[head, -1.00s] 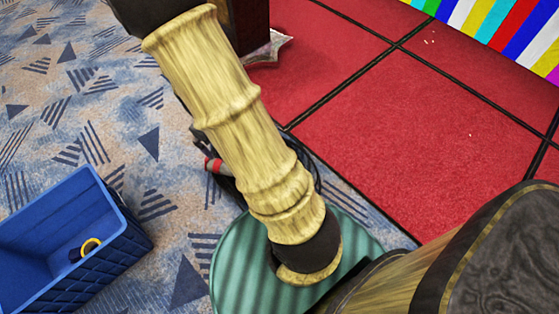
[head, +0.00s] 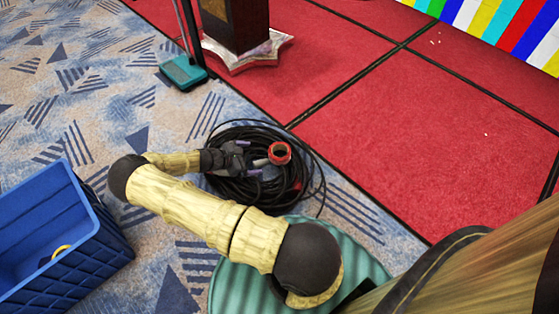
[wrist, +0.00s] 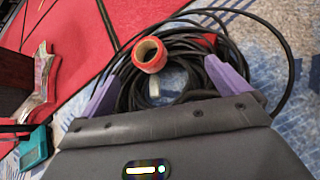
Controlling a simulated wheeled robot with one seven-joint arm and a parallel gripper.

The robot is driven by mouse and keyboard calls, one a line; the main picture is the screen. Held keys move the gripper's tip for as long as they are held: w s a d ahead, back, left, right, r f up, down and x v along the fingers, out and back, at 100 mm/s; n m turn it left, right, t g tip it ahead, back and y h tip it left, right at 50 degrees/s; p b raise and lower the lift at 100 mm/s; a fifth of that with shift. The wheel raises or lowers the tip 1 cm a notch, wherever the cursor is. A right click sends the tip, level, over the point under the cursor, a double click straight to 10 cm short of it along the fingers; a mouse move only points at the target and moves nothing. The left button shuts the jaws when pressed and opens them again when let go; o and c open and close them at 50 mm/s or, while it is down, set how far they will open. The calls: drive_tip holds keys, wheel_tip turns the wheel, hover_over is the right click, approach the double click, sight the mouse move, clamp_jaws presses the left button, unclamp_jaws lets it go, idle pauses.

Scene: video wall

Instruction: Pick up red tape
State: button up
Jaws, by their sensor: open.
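The red tape (head: 279,153) is a roll with a red outside and a pale inner core. It rests at the far right side of a coil of black cable on the floor. In the wrist view the roll (wrist: 150,53) shows beyond and between my two purple fingertips, its open core facing partly toward the camera. My gripper (head: 252,158) is open above the coil, close to the roll, with the fingers apart; I cannot tell whether they touch it. In the wrist view my gripper (wrist: 165,82) has a pale, ring-like object (wrist: 154,89) between its fingers.
The black cable coil (head: 310,170) has red parts in it and loose loops. A blue crate (head: 108,240) with a yellow ring (head: 62,250) inside stands at left. A dark pedestal (head: 235,25) and a teal-footed stand (head: 183,72) are behind. Red carpet lies at right.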

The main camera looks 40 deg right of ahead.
sight(273, 156)
wheel_tip(273, 156, down, 10)
drive_tip(key=w+d+n+t+h+b, duration=0.1)
drive_tip(key=w+n+t+h+b, duration=0.1)
drive_tip(key=n, duration=0.3)
drive_tip(key=shift+w+d+n+t+b, duration=0.3)
drive_tip(key=shift+b, duration=0.55)
drive_tip(key=shift+h, duration=0.3)
drive_tip(key=b+x, duration=0.6)
drive_tip(key=x, duration=0.5)
drive_tip(key=shift+d+f, duration=0.2)
drive_tip(key=shift+f, duration=0.1)
drive_tip(key=shift+d+r, duration=0.1)
drive_tip(key=shift+d, duration=0.2)
drive_tip(key=shift+b, duration=0.3)
drive_tip(key=shift+d+f+b, duration=0.3)
drive_tip(key=shift+d+b, duration=0.2)
drive_tip(key=shift+b, duration=0.05)
drive_tip(key=b+x, duration=0.1)
drive_tip(key=x, duration=0.1)
drive_tip(key=b+x, duration=0.2)
drive_tip(key=shift+d+r, duration=0.15)
drive_tip(key=shift+r, duration=0.15)
